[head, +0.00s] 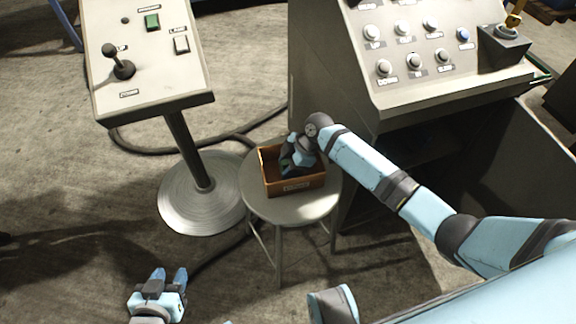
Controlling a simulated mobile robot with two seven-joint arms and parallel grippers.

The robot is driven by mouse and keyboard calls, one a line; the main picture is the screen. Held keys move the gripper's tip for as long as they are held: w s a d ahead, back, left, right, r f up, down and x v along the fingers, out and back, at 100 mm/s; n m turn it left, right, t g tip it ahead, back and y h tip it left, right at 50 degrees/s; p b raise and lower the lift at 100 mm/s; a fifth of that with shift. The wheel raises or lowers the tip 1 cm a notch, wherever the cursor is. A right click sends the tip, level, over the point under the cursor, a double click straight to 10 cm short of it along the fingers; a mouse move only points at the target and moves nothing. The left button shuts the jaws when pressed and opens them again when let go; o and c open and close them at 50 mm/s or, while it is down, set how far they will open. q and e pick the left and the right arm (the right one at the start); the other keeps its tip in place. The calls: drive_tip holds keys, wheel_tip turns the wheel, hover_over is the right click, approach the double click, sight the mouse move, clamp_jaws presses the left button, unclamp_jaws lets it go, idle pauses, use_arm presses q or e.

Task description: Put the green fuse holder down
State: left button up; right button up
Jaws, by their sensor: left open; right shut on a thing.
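My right gripper (289,166) reaches down into an orange-brown box (294,187) that stands on a round grey stool (262,207). It is shut on the green fuse holder (284,168), of which only a small green bit shows beside the fingers. The rest of the holder is hidden by the gripper, and I cannot tell whether it touches the box floor. My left gripper (168,276) is open and empty, low at the bottom left, apart from the stool.
A pedestal panel (150,50) with a joystick and green switch stands at the left on a round base (200,195). A large console (420,60) with several knobs stands behind my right arm. Dark cables (150,150) lie on the floor. The floor at left is mostly clear.

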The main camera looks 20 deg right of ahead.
drive_tip(key=o, duration=1)
drive_tip(key=shift+f, duration=0.15)
drive_tip(key=shift+c, duration=0.2)
